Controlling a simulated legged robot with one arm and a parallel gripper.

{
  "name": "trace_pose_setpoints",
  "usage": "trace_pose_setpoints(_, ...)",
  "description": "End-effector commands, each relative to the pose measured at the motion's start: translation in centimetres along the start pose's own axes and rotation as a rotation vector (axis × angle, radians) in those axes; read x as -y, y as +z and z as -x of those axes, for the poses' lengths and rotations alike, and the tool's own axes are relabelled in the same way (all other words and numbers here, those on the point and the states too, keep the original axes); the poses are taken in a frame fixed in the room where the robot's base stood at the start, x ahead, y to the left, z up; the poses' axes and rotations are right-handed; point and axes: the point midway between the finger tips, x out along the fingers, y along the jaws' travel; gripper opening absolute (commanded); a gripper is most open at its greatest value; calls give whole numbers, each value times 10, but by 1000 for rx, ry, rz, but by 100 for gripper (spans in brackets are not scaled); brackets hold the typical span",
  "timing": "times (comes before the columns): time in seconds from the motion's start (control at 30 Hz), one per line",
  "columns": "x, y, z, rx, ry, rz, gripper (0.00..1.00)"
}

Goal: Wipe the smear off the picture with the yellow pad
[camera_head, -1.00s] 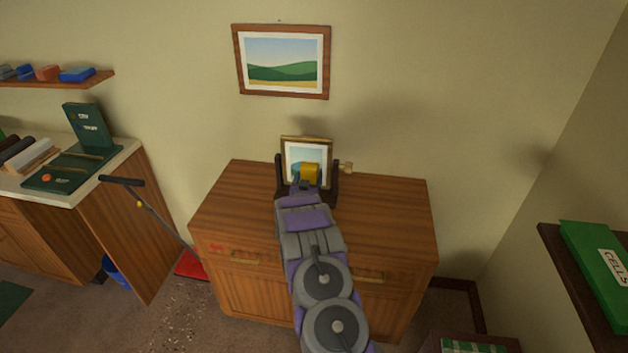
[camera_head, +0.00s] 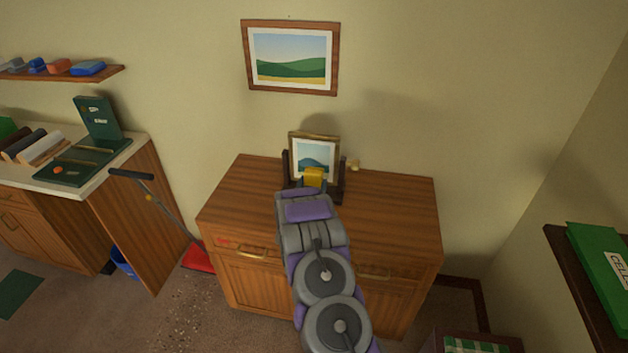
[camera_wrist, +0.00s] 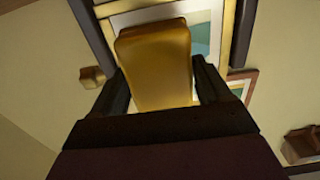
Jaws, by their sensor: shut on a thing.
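The small picture (camera_head: 315,150) in a gold frame stands upright in a dark holder (camera_head: 287,165) on the wooden cabinet. It shows a blue-green hill; I cannot make out a smear on it. My gripper (camera_head: 313,186) is shut on the yellow pad (camera_head: 313,176), which is in front of the lower part of the picture. In the wrist view the pad (camera_wrist: 156,65) sits between my gripper's dark fingers (camera_wrist: 163,90) and hides much of the picture (camera_wrist: 200,35). I cannot tell whether the pad touches the picture.
The cabinet top (camera_head: 400,205) is clear to the right. A small brass-coloured knob (camera_head: 353,165) is beside the holder's right side. A larger landscape picture (camera_head: 291,58) hangs above. A counter (camera_head: 75,195) with green boxes is at left; a green binder (camera_head: 597,255) is at right.

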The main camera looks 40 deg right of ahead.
Motion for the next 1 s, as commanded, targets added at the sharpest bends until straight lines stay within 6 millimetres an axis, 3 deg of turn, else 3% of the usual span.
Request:
trace_pose_setpoints(0.47,0,0,9,-1,0,1,52)
trace_pose_setpoints(0.8,0,1,35,2,-2,2,52)
trace_pose_setpoints(1.0,0,0,37,-1,0,1,52)
